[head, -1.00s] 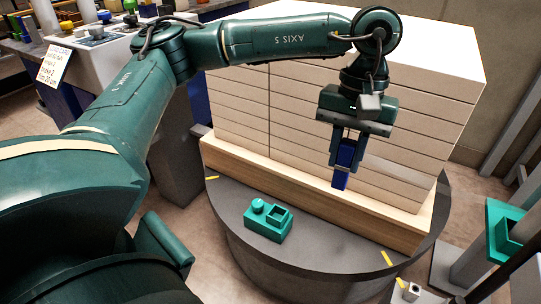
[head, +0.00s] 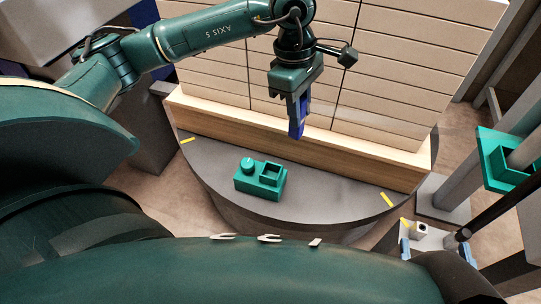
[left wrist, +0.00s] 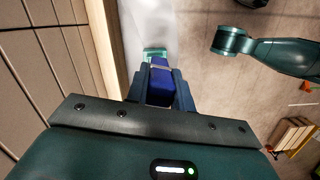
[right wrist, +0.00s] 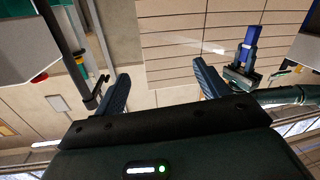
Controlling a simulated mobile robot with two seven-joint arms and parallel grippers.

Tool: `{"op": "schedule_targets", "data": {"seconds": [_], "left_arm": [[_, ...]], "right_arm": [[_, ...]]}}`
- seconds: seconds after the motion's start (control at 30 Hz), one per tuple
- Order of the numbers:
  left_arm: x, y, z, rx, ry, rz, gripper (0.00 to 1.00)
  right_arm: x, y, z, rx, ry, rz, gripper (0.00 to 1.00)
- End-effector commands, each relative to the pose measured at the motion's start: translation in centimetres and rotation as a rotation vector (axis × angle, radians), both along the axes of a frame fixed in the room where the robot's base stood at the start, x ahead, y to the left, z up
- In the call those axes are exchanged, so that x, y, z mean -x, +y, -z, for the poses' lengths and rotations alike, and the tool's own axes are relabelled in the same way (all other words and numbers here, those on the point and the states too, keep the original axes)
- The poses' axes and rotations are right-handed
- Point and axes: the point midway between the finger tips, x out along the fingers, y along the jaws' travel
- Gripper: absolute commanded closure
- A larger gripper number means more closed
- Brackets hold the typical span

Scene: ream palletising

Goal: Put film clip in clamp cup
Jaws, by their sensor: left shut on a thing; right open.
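The blue film clip (head: 296,128) is held in my left gripper (head: 299,104), pointing down in front of the pale stack. In the left wrist view the clip (left wrist: 160,88) sits between the shut fingers. A teal block (head: 260,180) with a round knob and a square open cup (head: 271,172), apparently the clamp cup, stands on the round grey table. The clip is above and behind the block, apart from it. The block (left wrist: 154,53) partly shows beyond the clip in the left wrist view. My right gripper (right wrist: 160,90) is open and empty.
A tall stack of pale reams (head: 385,75) on a wooden base (head: 300,140) fills the back of the table (head: 330,200). Yellow marks lie near the table edge. A teal square holder (head: 500,165) on a post stands at the right. The table around the block is clear.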

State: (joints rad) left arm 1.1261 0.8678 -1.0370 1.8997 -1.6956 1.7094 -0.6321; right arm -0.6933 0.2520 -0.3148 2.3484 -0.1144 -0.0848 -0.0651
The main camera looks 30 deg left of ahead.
Motion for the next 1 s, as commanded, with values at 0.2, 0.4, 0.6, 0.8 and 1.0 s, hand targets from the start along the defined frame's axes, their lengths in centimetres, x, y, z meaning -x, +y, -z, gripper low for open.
{"op": "schedule_targets", "data": {"seconds": [0.2,0.4,0.6,0.8,1.0], "left_arm": [[0.0,2.1,5.5,0.000,0.007,-0.648,0.99],[0.1,4.4,8.6,0.000,0.005,-1.140,0.99],[0.3,5.8,10.0,0.000,0.002,-1.387,0.99],[0.4,6.0,12.6,-0.002,0.005,-1.426,0.99],[0.3,6.0,15.4,-0.001,0.003,-1.423,0.99]], "right_arm": [[0.1,0.5,0.3,-0.007,-0.086,-0.024,0.26],[0.3,0.9,0.1,-0.015,-0.146,-0.044,0.26],[0.4,1.1,0.0,-0.019,-0.176,-0.054,0.26],[0.4,1.2,0.2,-0.037,-0.183,-0.059,0.26],[0.2,1.3,0.2,-0.065,-0.187,-0.064,0.26]]}}
